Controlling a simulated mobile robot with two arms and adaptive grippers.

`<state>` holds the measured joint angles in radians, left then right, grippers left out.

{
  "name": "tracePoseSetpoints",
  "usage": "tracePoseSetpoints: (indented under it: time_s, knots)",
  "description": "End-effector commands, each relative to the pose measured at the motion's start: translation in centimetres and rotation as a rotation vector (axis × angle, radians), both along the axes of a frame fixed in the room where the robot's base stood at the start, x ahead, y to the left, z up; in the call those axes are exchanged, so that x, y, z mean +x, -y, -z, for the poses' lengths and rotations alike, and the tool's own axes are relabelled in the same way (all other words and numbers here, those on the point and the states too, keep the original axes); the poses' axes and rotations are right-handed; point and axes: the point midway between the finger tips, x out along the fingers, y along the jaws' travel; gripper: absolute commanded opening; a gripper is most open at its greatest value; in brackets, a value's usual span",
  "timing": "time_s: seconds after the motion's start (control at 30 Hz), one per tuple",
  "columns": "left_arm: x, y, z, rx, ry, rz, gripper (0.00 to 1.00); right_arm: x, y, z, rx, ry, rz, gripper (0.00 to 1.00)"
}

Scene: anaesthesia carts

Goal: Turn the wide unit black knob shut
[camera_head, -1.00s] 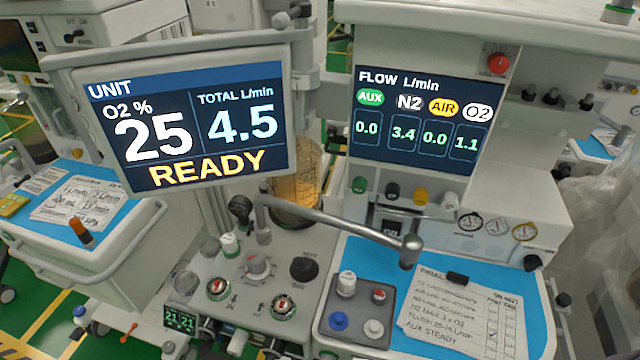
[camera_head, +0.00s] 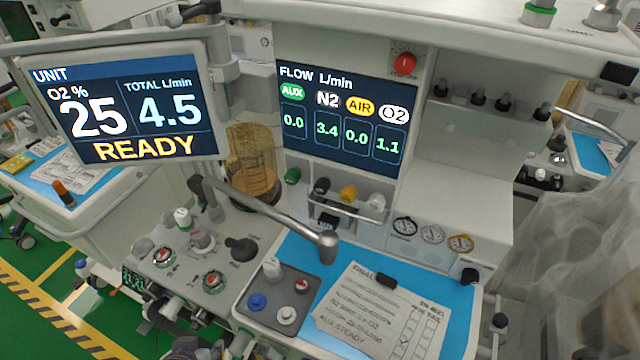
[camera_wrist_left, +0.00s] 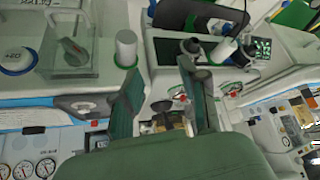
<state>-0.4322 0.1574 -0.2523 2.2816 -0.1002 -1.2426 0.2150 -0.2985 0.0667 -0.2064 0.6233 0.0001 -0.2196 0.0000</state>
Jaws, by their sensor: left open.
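The wide unit has a flow screen (camera_head: 345,120) reading N2 3.4, AIR 0.0 and O2 1.1. Below it is a row of small knobs, with the black knob (camera_head: 321,186) between the green knob (camera_head: 292,176) and the yellow knob (camera_head: 348,192). My left gripper (camera_head: 180,312) is low at the bottom left, in front of the console and well apart from the black knob. In the left wrist view its two fingers (camera_wrist_left: 162,98) stand apart with nothing gripped. My right gripper is not in view.
A grey tray (camera_head: 262,318) with small knobs and a paper checklist (camera_head: 370,325) lie on the blue worktop. A larger black knob (camera_head: 242,249) stands on the console.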

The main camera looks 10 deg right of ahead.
Motion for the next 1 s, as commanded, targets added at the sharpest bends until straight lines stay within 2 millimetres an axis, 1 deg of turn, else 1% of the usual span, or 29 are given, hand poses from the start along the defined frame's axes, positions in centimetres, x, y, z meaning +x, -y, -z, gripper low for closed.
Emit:
tracePoseSetpoints:
  time_s: [0.03,0.1,0.17,0.2,0.27,0.3,0.37,0.4,0.47,0.5,0.6,0.63,0.7,0.83,0.93,1.0]
  knots:
    - [1.8,1.0,-1.8,-0.023,0.078,-0.005,0.43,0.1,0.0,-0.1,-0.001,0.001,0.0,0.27]
    - [4.2,2.4,-3.8,-0.065,0.186,-0.016,0.43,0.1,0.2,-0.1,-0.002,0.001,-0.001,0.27]
    - [6.0,3.7,-5.0,-0.102,0.267,-0.015,0.43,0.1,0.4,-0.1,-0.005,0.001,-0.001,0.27]
    - [7.1,4.6,-5.9,-0.129,0.321,-0.011,0.43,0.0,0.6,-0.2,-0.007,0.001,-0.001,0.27]
    - [8.6,6.1,-7.3,-0.173,0.4,0.0,0.43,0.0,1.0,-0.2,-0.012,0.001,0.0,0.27]
    - [9.6,7.2,-8.1,-0.205,0.452,0.013,0.43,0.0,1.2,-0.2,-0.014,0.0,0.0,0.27]
    - [10.9,9.0,-9.5,-0.259,0.531,0.039,0.43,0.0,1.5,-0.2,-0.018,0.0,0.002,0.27]
    - [11.7,10.2,-10.4,-0.297,0.581,0.064,0.43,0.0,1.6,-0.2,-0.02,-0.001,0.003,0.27]
    - [12.6,12.2,-11.8,-0.358,0.653,0.106,0.43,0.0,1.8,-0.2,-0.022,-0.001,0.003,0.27]
    - [13.0,13.6,-12.7,-0.4,0.695,0.141,0.43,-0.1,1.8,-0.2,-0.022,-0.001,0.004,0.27]
    - [13.5,16.5,-14.3,-0.495,0.771,0.225,0.43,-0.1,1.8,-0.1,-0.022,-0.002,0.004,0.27]
    - [13.4,17.2,-14.6,-0.517,0.785,0.246,0.43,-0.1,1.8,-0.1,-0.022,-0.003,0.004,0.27]
    - [13.4,18.3,-15.1,-0.557,0.807,0.285,0.43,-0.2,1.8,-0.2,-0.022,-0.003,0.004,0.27]
    - [13.6,19.5,-15.6,-0.591,0.822,0.318,0.43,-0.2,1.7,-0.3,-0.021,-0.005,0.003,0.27]
    - [14.4,20.2,-15.7,-0.595,0.823,0.321,0.43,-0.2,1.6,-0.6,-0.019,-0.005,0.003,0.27]
    - [15.4,20.8,-15.9,-0.595,0.824,0.321,0.43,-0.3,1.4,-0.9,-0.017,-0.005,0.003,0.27]
